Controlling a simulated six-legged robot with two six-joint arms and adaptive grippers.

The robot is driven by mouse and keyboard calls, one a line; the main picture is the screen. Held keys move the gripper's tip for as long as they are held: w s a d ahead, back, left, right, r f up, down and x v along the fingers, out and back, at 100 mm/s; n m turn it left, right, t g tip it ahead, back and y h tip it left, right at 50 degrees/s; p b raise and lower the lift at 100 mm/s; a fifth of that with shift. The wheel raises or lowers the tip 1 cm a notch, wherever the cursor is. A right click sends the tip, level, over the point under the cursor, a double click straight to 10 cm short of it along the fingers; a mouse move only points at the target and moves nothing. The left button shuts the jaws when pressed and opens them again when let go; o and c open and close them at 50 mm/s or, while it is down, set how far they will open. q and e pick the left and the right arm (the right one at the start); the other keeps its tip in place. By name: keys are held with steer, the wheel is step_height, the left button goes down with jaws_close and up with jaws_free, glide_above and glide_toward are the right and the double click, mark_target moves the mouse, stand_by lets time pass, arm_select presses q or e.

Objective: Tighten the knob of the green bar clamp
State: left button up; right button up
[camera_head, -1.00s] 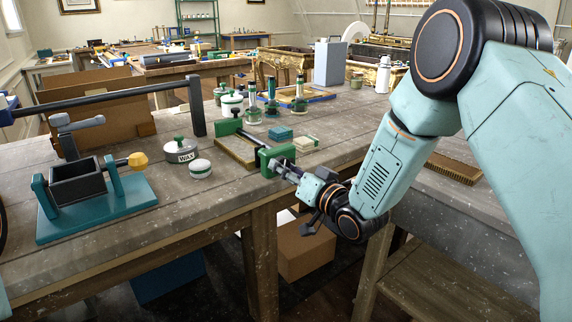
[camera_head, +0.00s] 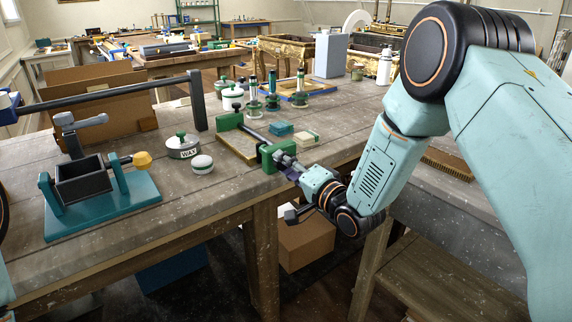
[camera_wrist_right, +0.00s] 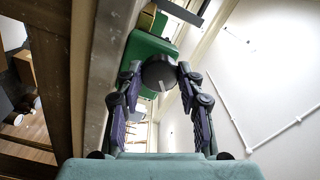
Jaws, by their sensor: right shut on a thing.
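The green bar clamp (camera_head: 268,158) lies at the front edge of the workbench, its near green jaw by the edge. A dark bar runs back from it to the far green jaw (camera_head: 230,121). My right gripper (camera_head: 284,162) is at the near end, shut on the clamp's knob. In the right wrist view the dark round knob (camera_wrist_right: 158,73), with a pale line on its face, sits between my two fingertips. The green clamp body (camera_wrist_right: 148,48) shows behind it. In the head view the fingers mostly hide the knob. My left gripper is not in view.
A wooden board (camera_head: 232,146) lies in the clamp.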

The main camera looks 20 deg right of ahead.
steer(key=shift+s+f+m, duration=0.15)
steer(key=shift+f+m, duration=0.15)
steer(key=shift+d, duration=0.1)
steer(key=o, duration=1.2)
steer(key=shift+s+d+r, duration=0.1)
steer(key=shift+s+r, duration=0.05)
steer(key=shift+r, duration=0.05)
steer(key=shift+c, duration=0.2)
steer(key=shift+w, duration=0.25)
steer(key=v, duration=1.2)
steer(key=shift+r, duration=0.1)
